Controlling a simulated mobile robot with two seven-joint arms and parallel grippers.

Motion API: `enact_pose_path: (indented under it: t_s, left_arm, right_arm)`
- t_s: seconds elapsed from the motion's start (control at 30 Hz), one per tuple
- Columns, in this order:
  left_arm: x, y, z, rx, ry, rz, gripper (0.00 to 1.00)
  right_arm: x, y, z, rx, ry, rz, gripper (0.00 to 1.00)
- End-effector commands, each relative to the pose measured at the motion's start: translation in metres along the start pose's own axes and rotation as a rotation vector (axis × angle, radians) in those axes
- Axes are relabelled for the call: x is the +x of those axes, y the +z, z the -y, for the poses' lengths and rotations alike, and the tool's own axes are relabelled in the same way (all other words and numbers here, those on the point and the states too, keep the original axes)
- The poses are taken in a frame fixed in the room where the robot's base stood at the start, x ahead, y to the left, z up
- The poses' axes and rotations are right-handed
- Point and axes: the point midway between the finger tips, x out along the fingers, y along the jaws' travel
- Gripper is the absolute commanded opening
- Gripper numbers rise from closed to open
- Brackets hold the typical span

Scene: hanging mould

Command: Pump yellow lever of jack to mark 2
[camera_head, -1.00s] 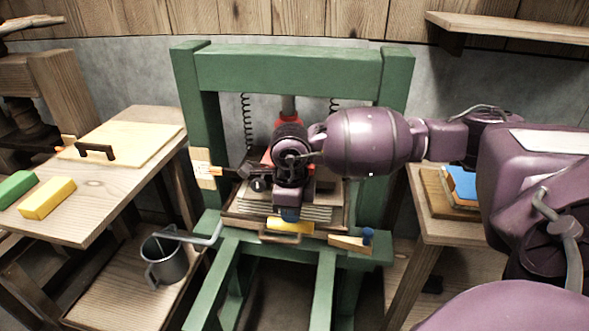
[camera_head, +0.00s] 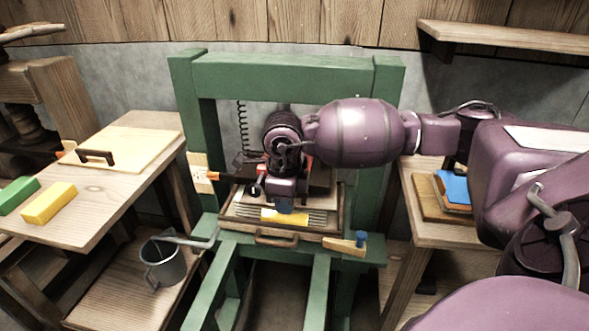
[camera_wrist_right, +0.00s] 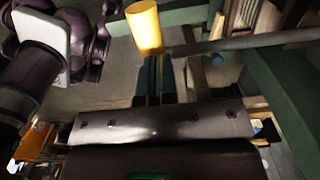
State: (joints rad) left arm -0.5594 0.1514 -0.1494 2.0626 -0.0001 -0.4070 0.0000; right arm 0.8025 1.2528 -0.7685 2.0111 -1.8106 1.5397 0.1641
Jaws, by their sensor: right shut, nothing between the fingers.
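The green press frame (camera_head: 290,72) stands in the middle of the head view. The yellow lever end (camera_head: 285,216) shows low at its front, just below my right gripper (camera_head: 284,206). In the right wrist view the lever end is a yellow cylinder (camera_wrist_right: 145,25) right at the tips of my right gripper (camera_wrist_right: 158,70). The gripper is shut with nothing between its fingers; I cannot tell whether it touches the lever. A pale mark card (camera_head: 198,163) with an orange pointer (camera_head: 211,176) is on the left post; its marks are too small to read. My arm hides most of the jack. My left gripper is out of view.
A wooden tray with a handle (camera_head: 277,239) sits under the press. A wooden wedge with a blue knob (camera_head: 361,238) lies on the right ledge. Side tables hold yellow (camera_head: 48,203) and green blocks (camera_head: 17,194), a board and a blue item (camera_head: 453,187).

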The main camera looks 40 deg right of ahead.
Motion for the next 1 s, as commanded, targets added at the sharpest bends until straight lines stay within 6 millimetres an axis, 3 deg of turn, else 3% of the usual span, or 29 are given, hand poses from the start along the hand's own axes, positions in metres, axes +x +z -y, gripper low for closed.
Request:
enact_pose_path:
  t_s: [0.03,0.5,0.67,1.0]
  left_arm:
    - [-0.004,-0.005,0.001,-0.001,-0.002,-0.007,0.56]
    - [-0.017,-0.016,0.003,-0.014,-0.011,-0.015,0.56]
    - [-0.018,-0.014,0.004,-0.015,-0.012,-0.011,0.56]
    - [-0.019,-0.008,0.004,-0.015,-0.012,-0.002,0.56]
  right_arm:
    - [-0.012,0.000,0.000,0.000,-0.003,0.004,0.00]
    - [-0.070,0.000,0.000,-0.001,-0.002,0.004,0.00]
    - [-0.077,0.000,0.000,-0.002,0.001,0.001,0.00]
    - [-0.073,0.000,0.000,-0.001,0.002,-0.001,0.00]
